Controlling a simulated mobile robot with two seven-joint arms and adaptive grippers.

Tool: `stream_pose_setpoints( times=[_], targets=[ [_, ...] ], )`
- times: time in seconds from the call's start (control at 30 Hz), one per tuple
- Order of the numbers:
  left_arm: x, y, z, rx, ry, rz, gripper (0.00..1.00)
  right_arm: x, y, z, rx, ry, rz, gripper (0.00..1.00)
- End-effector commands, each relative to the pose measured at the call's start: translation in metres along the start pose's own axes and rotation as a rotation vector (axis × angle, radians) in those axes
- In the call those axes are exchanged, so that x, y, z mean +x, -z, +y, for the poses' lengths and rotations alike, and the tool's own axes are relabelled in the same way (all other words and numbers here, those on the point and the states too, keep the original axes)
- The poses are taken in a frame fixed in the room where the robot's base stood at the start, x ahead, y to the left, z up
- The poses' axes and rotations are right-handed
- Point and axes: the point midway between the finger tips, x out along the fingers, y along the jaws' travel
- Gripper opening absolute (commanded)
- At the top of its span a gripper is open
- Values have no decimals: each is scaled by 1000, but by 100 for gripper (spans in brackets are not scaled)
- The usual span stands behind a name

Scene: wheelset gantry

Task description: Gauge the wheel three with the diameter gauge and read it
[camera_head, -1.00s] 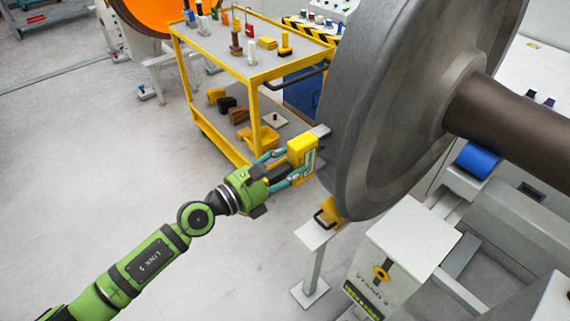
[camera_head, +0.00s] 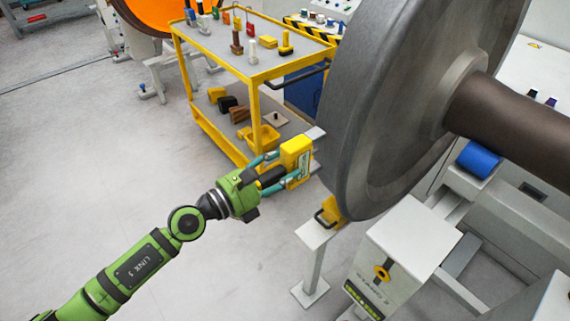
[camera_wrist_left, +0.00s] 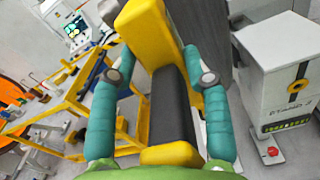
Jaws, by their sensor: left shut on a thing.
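My left gripper (camera_head: 283,169) is shut on the yellow diameter gauge (camera_head: 297,153), with teal fingers on both sides of its black grip. The wrist view shows the same yellow gauge body (camera_wrist_left: 145,32) and black grip (camera_wrist_left: 172,108) between the fingers. The large grey wheel (camera_head: 375,115) stands on its brown axle (camera_head: 515,120) to the right of the gauge. The grey end of the gauge is close to the left rim of the wheel; I cannot tell whether it touches. No reading is legible. My right gripper is not in view.
A yellow trolley (camera_head: 255,110) with several small items stands behind the gripper. A yellow chock-like piece (camera_head: 330,212) sits on a white post (camera_head: 315,265) under the wheel. A white stand box (camera_head: 400,250) is at the lower right. The floor at left is clear.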

Motion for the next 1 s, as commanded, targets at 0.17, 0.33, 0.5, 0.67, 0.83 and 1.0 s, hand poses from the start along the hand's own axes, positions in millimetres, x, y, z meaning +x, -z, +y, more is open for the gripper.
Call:
stream_pose_setpoints(
  times=[0.17,0.33,0.5,0.67,0.83,1.0],
  targets=[
    [-11,-2,0,1,-1,-4,0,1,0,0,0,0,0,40],
    [-21,-1,0,0,-1,-3,0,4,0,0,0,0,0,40],
    [-31,-1,0,1,-2,-4,0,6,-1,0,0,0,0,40],
    [-40,-1,0,1,-1,-3,0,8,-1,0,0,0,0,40],
    [-51,-1,0,1,-2,-3,0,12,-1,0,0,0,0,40],
    [-61,-1,0,0,-2,-4,0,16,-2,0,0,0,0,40]
  ],
)
